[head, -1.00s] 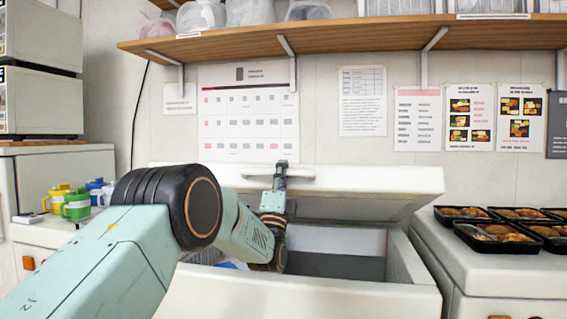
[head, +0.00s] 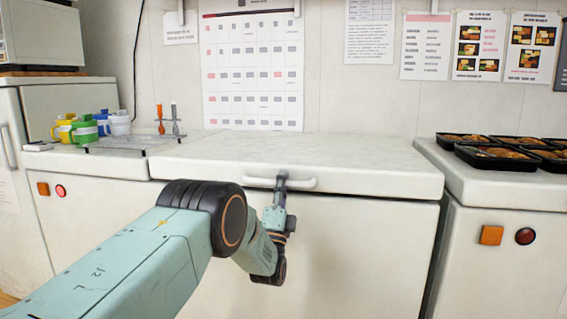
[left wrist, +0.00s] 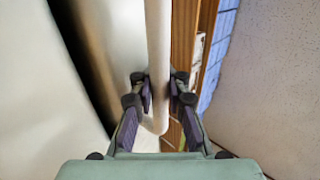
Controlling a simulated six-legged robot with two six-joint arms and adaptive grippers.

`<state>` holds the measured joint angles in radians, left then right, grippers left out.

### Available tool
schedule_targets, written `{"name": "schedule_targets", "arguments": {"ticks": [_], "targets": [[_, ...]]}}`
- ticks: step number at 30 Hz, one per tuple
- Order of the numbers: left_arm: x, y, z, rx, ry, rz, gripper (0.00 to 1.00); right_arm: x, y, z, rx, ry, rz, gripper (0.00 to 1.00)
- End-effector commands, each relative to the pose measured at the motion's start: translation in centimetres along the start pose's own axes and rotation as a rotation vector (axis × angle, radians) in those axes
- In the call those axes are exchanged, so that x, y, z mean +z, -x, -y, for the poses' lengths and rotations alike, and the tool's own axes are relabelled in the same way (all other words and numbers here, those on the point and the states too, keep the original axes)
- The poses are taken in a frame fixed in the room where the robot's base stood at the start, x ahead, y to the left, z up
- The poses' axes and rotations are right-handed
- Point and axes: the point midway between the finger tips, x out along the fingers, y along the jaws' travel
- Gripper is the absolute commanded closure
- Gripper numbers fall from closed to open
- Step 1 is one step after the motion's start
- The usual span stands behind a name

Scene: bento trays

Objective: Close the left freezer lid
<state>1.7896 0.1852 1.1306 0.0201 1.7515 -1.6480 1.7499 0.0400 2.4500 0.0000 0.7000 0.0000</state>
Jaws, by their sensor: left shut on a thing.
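The white left freezer lid (head: 350,158) lies level on top of the white freezer body (head: 360,250) in the head view, and I see no opening under it. A pale bar handle (head: 305,184) runs along the lid's front edge. My left gripper (head: 281,180) is shut on this handle, its arm coming in from the left. In the left wrist view the two fingers of the left gripper (left wrist: 160,92) sit on either side of the handle (left wrist: 158,50), which appears as an upright bar. My right gripper is not in view.
Black bento trays (head: 502,157) with food stand on the counter at right. Colored mugs (head: 84,130) and a clear rack (head: 125,143) stand at left. Orange and red buttons (head: 491,235) are on the right cabinet front. The lid top is bare.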

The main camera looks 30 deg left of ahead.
Motion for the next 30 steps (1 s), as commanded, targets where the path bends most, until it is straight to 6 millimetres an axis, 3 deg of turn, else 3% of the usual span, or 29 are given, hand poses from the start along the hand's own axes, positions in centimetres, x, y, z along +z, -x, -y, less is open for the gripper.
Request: {"name": "schedule_targets", "arguments": {"ticks": [10,22,23,24,26,30], "targets": [[0.2,2.5,-2.0,-0.001,-0.003,0.003,1.0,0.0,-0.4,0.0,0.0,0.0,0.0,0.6],[0.1,2.8,-2.2,0.002,-0.002,0.001,1.0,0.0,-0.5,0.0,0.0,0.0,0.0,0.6],[0.1,2.8,-2.2,0.002,-0.002,0.001,0.84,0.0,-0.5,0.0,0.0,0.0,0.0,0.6],[0.1,2.8,-2.2,0.003,-0.002,0.0,0.81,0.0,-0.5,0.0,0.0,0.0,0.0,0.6],[0.1,2.7,-2.2,0.003,-0.001,0.0,0.75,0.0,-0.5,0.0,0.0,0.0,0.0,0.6],[0.1,2.6,-2.1,0.001,-0.001,0.0,0.75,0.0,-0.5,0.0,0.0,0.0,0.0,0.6]]}}
